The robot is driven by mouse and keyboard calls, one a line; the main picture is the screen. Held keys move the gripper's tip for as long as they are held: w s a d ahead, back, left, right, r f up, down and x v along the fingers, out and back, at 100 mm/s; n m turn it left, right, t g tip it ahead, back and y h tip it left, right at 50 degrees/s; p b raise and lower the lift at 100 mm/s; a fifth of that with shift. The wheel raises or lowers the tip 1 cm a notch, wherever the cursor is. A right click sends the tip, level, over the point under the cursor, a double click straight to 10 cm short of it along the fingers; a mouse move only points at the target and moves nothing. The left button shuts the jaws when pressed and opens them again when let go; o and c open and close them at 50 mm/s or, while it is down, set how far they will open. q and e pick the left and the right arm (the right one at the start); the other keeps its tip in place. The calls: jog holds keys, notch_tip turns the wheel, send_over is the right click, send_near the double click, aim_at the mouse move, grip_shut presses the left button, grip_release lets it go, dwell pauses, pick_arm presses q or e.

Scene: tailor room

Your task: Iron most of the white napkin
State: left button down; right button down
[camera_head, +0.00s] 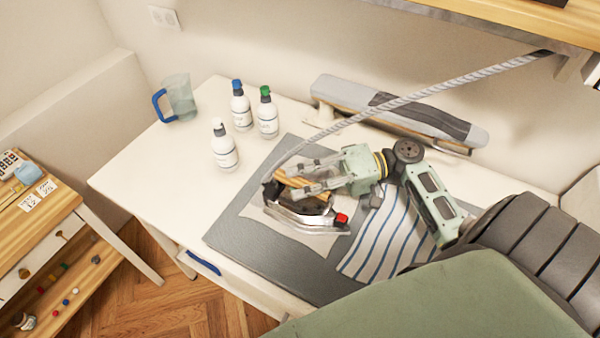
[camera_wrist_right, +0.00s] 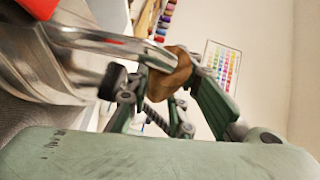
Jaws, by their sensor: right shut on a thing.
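The iron (camera_head: 305,217) rests on the white napkin (camera_head: 258,232), which lies on the grey mat (camera_head: 222,237). The napkin is partly hidden under the iron; some shows at the iron's left and front. My right gripper (camera_head: 290,181) is shut on the iron's wooden handle. In the right wrist view, the handle (camera_wrist_right: 170,72) is between the fingers, and the iron's shiny metal body (camera_wrist_right: 60,60) fills the upper left. The iron's cord (camera_head: 430,92) runs up to the upper right. My left gripper is not in view.
A blue-and-white striped cloth (camera_head: 385,240) lies right of the iron. Three spray bottles (camera_head: 224,148) and a jug (camera_head: 180,98) stand at the back left. A padded sleeve board (camera_head: 400,112) lies along the wall. The table's left part (camera_head: 150,180) is clear.

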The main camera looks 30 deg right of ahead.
jog(key=shift+w+d+r+b, duration=0.1)
jog(key=shift+w+d+b, duration=0.25)
jog(key=shift+d, duration=0.35)
jog(key=shift+w+d+b, duration=0.4)
jog(key=shift+d, duration=0.25)
jog(key=shift+w+d+r+b, duration=0.1)
jog(key=shift+w+d+b, duration=0.25)
jog(key=shift+d, duration=0.35)
jog(key=shift+w+d, duration=0.1)
jog(key=shift+d, duration=0.05)
jog(key=w+d+r+b, duration=0.1)
jog(key=w+d+b, duration=0.2)
jog(key=d+b, duration=0.3)
jog(key=shift+w+d+r, duration=0.2)
jog(key=shift+d+r, duration=0.05)
jog(key=shift+d, duration=0.25)
dwell(0.7)
jog(key=shift+w+d, duration=0.1)
jog(key=shift+w+b, duration=0.3)
jog(key=shift+b, duration=0.2)
jog(key=shift+w+a+f, duration=0.1)
jog(key=shift+w+a, duration=0.05)
jog(key=shift+a, duration=0.05)
